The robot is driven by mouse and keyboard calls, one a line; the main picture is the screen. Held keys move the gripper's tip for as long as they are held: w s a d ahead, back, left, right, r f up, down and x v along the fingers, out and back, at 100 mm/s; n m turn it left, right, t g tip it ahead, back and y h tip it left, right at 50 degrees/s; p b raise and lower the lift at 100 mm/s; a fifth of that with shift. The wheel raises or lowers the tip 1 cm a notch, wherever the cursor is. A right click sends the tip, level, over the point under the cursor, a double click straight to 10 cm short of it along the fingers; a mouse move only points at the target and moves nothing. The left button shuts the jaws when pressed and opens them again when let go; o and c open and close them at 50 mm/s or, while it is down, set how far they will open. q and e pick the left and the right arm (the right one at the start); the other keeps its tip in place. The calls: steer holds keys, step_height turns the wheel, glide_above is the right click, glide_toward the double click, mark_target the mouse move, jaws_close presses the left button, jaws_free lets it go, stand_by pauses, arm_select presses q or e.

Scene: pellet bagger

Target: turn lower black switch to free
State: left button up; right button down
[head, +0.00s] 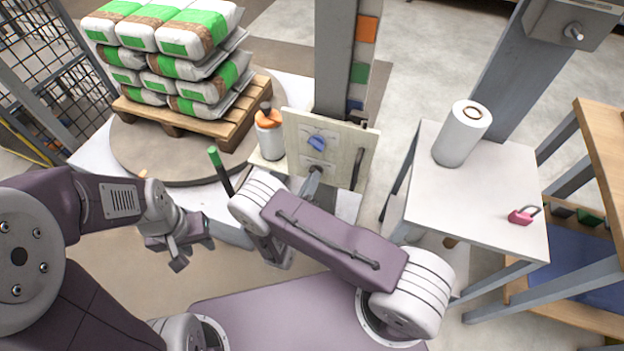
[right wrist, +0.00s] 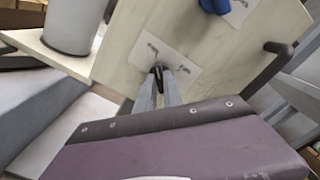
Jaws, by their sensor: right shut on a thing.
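A pale upright panel (head: 352,150) carries a blue switch (head: 316,143) above and the lower black switch below. In the right wrist view the black switch (right wrist: 159,74) sits on a white label plate (right wrist: 181,67) with small printed marks on either side, too small to read. My right gripper (head: 313,178) is at the panel, with its fingers (right wrist: 167,90) shut on the black switch, which they mostly hide. In the head view the switch is hidden by the gripper. My left gripper (head: 193,254) hangs empty, fingers apart, low and left of the panel.
A white canister with orange items (head: 268,130) stands left of the panel. A dark handle (right wrist: 278,48) sticks out at the panel's right edge. A white table (head: 480,185) with a paper roll (head: 462,134) and red padlock (head: 522,216) is right. Bags (head: 170,60) lie on a pallet (head: 190,122).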

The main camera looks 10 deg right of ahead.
steer(key=c, duration=1.5)
jaws_free()
steer(key=shift+o, duration=0.2)
steer(key=p+v, duration=0.2)
steer(key=v, duration=0.7)
steer(key=shift+p, duration=0.4)
